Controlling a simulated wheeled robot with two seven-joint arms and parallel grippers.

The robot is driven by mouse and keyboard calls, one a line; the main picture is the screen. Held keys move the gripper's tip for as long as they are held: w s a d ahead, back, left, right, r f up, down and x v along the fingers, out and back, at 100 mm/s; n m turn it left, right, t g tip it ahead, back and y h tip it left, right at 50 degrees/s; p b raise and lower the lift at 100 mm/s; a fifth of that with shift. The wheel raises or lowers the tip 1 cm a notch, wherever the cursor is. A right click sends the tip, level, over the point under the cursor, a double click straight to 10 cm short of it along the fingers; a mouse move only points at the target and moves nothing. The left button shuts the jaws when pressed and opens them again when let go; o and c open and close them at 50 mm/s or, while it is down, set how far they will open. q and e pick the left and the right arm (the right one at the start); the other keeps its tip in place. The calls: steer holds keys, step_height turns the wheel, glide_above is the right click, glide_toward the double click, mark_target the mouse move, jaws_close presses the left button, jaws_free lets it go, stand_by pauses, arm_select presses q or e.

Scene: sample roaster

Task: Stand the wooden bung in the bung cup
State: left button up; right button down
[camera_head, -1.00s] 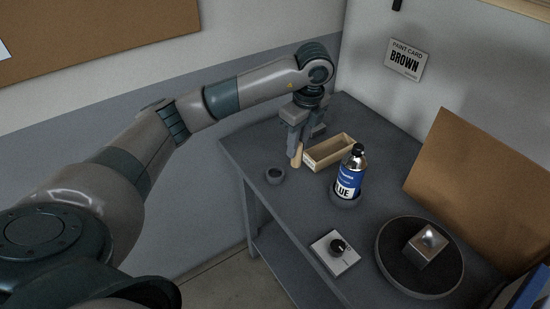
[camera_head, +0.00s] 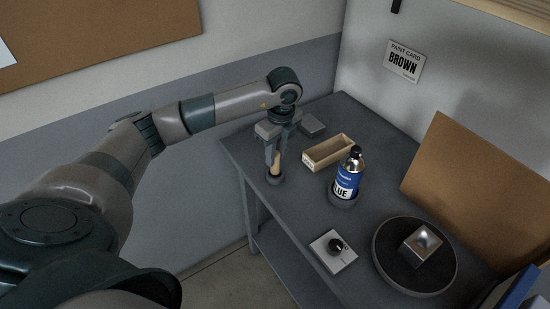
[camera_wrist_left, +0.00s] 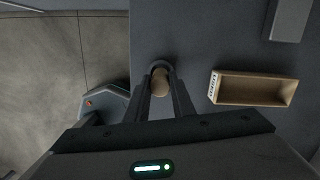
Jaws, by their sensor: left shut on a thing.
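The wooden bung (camera_head: 277,160) is a light tan peg, held upright between the fingers of my left gripper (camera_head: 273,158). In the left wrist view the bung's rounded end (camera_wrist_left: 159,83) shows between the two fingers. The bung cup (camera_head: 274,179) is a small dark grey round cup near the table's left edge. The bung's lower end lines up with the cup's mouth; I cannot tell whether it is inside or just above. In the left wrist view the cup's rim (camera_wrist_left: 162,63) curves around the far side of the bung. My right gripper is not in view.
An open wooden box (camera_head: 328,153) stands right of the cup, with a blue-labelled bottle (camera_head: 347,178) in a holder nearby. A grey block (camera_head: 312,125) lies behind. A knob box (camera_head: 333,251) and round turntable (camera_head: 415,255) are nearer.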

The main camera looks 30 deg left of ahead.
arm_select(q)
steer(key=shift+f+p, duration=0.35)
steer(key=shift+f, duration=0.85)
steer(key=shift+f, duration=0.15)
steer(key=o, duration=1)
steer(key=shift+r, duration=0.2)
steer(key=shift+r+b, duration=0.35)
steer(key=shift+r, duration=0.15)
steer(key=r+b, duration=0.1)
steer(key=r, duration=0.2)
steer(key=d+r+b, duration=0.1)
steer(key=r, duration=0.5)
steer(key=shift+s+d+r+b, duration=0.15)
steer(key=shift+r+b, duration=0.1)
steer(key=shift+b, duration=0.15)
steer(key=shift+r, duration=0.65)
